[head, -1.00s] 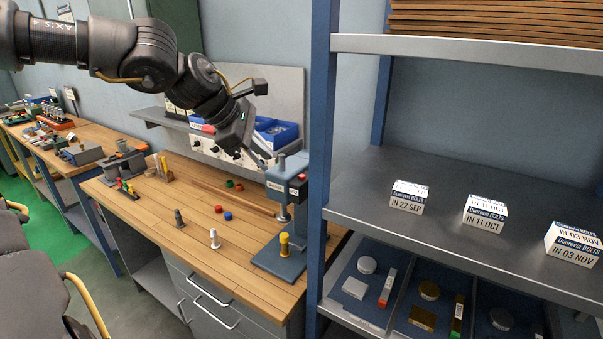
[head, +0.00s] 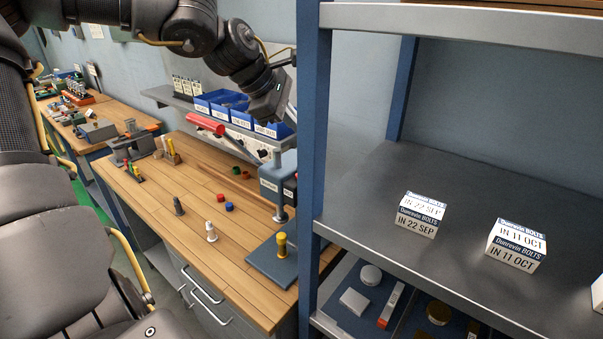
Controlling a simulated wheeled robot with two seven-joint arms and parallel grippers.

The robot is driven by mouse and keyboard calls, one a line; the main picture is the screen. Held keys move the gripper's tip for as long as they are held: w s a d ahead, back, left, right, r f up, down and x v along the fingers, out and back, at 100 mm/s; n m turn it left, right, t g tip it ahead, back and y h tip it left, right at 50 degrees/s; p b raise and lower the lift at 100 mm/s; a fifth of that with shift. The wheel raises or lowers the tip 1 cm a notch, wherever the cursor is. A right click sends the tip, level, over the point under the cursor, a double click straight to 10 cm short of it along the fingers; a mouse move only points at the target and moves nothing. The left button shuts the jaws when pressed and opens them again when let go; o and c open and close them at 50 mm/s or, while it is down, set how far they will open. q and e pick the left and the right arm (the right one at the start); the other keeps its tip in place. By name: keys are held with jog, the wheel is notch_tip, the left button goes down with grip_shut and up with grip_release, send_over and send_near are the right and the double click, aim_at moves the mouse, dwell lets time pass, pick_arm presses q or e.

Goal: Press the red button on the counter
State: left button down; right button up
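A small red round piece (head: 221,197) stands on the wooden counter (head: 190,230), touching or nearly touching a small blue one (head: 229,206). At this size I cannot tell whether the red piece is a button. A red cylindrical handle (head: 205,124) on a grey rod reaches up left from the grey-blue press (head: 277,183). My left gripper (head: 272,118) hangs above the back of the counter, beyond the red piece and in front of the blue bins. Its fingers are not clear, so I cannot tell if it is open. My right gripper is not in view.
A blue shelf post (head: 309,170) and grey shelf (head: 460,215) with white bolt boxes (head: 422,214) stand at right. Blue bins (head: 222,104) line the back shelf.

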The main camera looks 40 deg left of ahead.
pick_arm(q)
jog(key=f+b, duration=0.4)
jog(key=f, duration=0.4)
jog(key=shift+w+f+b, duration=0.2)
jog(key=shift+b, duration=0.2)
jog(key=shift+f+b, duration=0.35)
jog(key=shift+b, duration=0.05)
dwell(1.1)
dwell(0.4)
jog(key=shift+f+b, duration=0.4)
jog(key=shift+b, duration=0.25)
